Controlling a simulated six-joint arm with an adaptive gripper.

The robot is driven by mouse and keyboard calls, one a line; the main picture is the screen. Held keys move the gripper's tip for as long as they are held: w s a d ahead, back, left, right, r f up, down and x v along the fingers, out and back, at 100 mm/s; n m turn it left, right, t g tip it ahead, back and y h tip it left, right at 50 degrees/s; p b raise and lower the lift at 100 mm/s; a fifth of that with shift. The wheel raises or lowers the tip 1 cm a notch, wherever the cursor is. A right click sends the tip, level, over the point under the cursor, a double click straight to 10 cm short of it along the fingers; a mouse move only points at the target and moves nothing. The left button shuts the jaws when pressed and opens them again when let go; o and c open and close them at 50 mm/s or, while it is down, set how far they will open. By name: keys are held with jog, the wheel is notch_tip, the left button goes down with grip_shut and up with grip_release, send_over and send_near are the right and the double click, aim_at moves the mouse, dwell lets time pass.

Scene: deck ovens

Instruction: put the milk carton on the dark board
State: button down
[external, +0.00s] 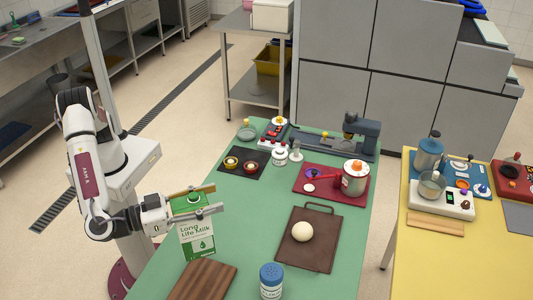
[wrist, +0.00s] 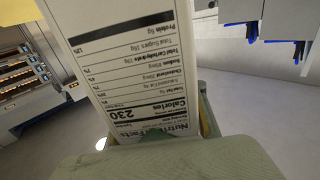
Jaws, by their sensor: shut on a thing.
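The milk carton (external: 196,240) is white and green with "Long Life Milk" on its front. My gripper (external: 203,201) is shut on its upper part, one finger on the far side and one on the near side. The carton stands nearly upright, leaning slightly. In the wrist view the carton's nutrition label (wrist: 140,70) fills the middle. A dark brown striped wooden board (external: 203,281) lies at the table's front, just below the carton in the external view and partly cut off by the frame. I cannot tell whether the carton's base touches anything.
A brown board with a handle (external: 318,258) holds a pale round ball (external: 302,231). A blue-lidded jar (external: 270,282) stands between the boards at the front. A red tray (external: 325,193) with a pot, a black mat (external: 236,171) with small bowls, and other items fill the green table's back.

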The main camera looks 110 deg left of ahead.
aim_at(197, 239)
jog(key=w+d+m+t+h, duration=0.2)
jog(key=d+m+h, duration=0.1)
jog(key=d, duration=0.5)
jog(key=shift+d+f+m+t+h, duration=0.3)
jog(key=shift+t+h, duration=0.1)
jog(key=shift+h, duration=0.5)
jog(key=shift+f, duration=0.1)
notch_tip(197, 239, down, 6)
jog(key=shift+f, duration=2.05)
